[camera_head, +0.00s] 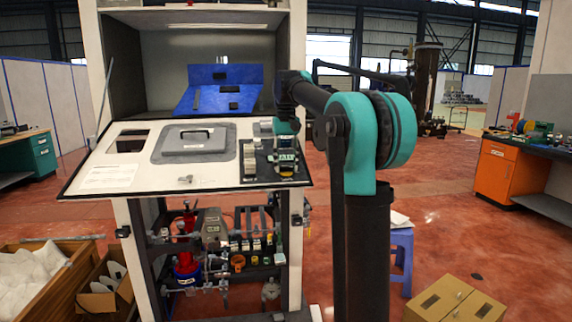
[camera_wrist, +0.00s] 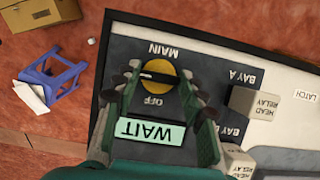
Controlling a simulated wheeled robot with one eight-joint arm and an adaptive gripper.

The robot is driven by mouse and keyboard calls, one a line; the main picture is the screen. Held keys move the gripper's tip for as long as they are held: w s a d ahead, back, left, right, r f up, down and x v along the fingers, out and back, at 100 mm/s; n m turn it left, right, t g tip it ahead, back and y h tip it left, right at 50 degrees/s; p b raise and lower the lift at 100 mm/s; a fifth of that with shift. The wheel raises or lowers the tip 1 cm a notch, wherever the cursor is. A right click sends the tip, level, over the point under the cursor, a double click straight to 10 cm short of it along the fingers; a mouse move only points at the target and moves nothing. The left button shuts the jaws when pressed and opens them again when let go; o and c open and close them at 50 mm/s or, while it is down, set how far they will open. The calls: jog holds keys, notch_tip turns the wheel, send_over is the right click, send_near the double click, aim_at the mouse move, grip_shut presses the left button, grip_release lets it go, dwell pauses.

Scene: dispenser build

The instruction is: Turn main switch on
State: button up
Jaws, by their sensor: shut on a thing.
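The main switch (camera_wrist: 160,88) is a round yellow knob with a black bar across it, in the wrist view. The bar lies roughly crosswise in that picture. Upside-down labels read MAIN above the knob and OFF below it. My gripper (camera_wrist: 160,75) has one finger on each side of the knob and is shut on it. In the head view my gripper (camera_head: 286,140) points down at the right end of the sloped panel and hides the switch. A lit green WAIT display (camera_wrist: 150,131) sits between the fingers, below the knob in the wrist view.
Raised HEAD RELAY blocks (camera_wrist: 255,103) stand close to the right finger, by the BAY A and BAY B labels. The sloped panel (camera_head: 150,155) carries a grey hatch (camera_head: 194,146) with a handle. A blue stool (camera_head: 401,250) and cardboard box (camera_head: 455,300) are on the floor.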

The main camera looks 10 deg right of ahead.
aim_at(286, 167)
dwell(0.5)
jog(key=o, duration=1.2)
jog(key=shift+c, duration=0.2)
notch_tip(286, 167, up, 12)
